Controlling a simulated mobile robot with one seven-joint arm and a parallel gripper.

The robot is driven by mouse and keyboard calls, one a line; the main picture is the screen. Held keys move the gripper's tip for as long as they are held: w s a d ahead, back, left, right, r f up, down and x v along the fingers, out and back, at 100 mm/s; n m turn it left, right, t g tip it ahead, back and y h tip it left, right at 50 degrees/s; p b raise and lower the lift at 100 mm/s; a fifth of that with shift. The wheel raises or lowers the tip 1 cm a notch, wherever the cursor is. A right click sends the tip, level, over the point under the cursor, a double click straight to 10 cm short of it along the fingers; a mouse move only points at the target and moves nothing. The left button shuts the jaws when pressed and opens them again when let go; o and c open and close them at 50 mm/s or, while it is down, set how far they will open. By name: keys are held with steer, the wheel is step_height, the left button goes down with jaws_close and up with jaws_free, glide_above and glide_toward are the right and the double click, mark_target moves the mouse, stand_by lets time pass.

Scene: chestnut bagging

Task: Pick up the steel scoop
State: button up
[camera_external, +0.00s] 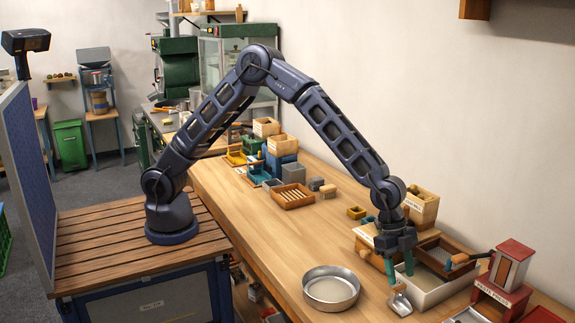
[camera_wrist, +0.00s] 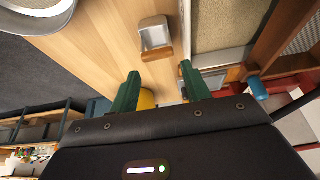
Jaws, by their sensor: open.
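The steel scoop (camera_external: 401,303) lies on the tabletop beside the light-coloured bin at the front right. In the wrist view the scoop (camera_wrist: 155,36) shows as a small open metal pan with a brown edge, apparently wooden, on the side towards my fingers. My gripper (camera_external: 401,275) points down just above the scoop, at its back end. In the wrist view my gripper (camera_wrist: 161,87) has its two green fingers spread apart, with no scoop between them. The scoop sits past the fingertips, roughly centred on the gap. How far the fingertips are above the table is hard to tell.
A round steel pan (camera_external: 331,303) stands left of the scoop. The light bin (camera_external: 428,297) is close on the right, with a brown mesh tray (camera_external: 445,255) over it. A red-topped machine (camera_external: 505,275) stands farther right. The bench left of the pan is clear.

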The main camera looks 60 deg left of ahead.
mark_target(400, 287)
steer(key=shift+a+x, duration=0.15)
steer(key=shift+x, duration=1.15)
steer(key=shift+a+x, duration=0.15)
steer(key=shift+x, duration=1.2)
steer(key=shift+c, duration=0.2)
steer(key=c, duration=0.6)
